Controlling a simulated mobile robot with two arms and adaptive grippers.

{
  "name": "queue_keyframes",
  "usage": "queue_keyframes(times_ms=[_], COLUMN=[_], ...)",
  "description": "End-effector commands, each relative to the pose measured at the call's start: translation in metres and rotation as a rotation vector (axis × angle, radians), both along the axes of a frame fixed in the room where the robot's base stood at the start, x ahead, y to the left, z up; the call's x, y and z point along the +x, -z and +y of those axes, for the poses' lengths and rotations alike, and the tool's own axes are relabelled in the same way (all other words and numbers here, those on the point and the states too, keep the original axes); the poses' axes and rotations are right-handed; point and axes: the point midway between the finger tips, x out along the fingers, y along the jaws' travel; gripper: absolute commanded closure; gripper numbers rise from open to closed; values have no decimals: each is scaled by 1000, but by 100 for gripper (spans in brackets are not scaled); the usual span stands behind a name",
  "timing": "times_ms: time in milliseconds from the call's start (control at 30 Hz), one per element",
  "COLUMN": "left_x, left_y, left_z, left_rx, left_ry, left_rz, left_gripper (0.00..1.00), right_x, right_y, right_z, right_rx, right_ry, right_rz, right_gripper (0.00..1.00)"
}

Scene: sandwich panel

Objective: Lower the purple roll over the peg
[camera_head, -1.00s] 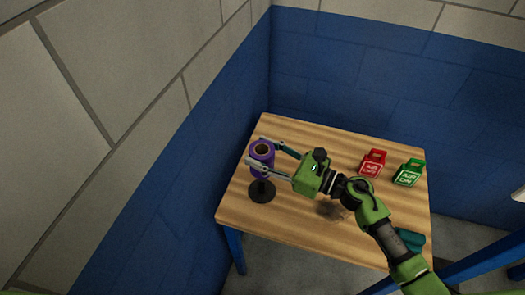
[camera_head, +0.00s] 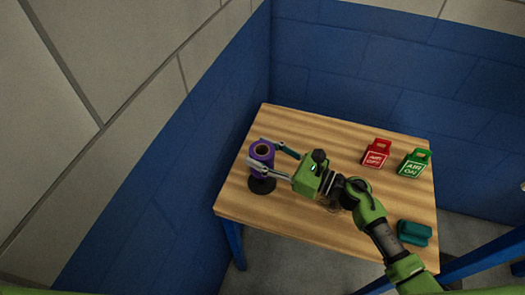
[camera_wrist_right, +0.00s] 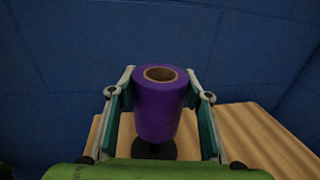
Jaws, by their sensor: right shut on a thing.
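The purple roll (camera_head: 262,166) stands upright with its brown hollow core facing up. It also shows in the right wrist view (camera_wrist_right: 158,110). My right gripper (camera_head: 259,153) is shut on the roll, one finger on each side of it. The black round base (camera_head: 262,186) of the peg is directly below the roll on the table, and part of it shows under the roll in the wrist view (camera_wrist_right: 153,150). The peg's post is hidden, and I cannot tell how far the roll is around it. My left gripper is not in view.
The wooden table (camera_head: 320,235) also holds a red tag-like block (camera_head: 376,154), a green one (camera_head: 414,164) and a teal block (camera_head: 414,233) on the right. Blue walls stand close behind and to the left. The table's middle back is clear.

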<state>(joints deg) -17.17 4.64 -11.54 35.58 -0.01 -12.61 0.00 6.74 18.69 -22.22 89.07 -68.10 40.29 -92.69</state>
Motion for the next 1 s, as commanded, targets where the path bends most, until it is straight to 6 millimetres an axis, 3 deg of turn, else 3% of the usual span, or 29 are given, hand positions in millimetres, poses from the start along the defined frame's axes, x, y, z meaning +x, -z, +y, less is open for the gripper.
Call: queue_keyframes(times_ms=[1000], left_x=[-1], left_y=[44], left_z=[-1], left_rx=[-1], left_ry=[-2], left_rz=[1], left_gripper=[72], right_x=[0], right_y=[50], right_z=[0], right_rx=[0], right_ry=[1], right_rz=[-1], right_gripper=[79])
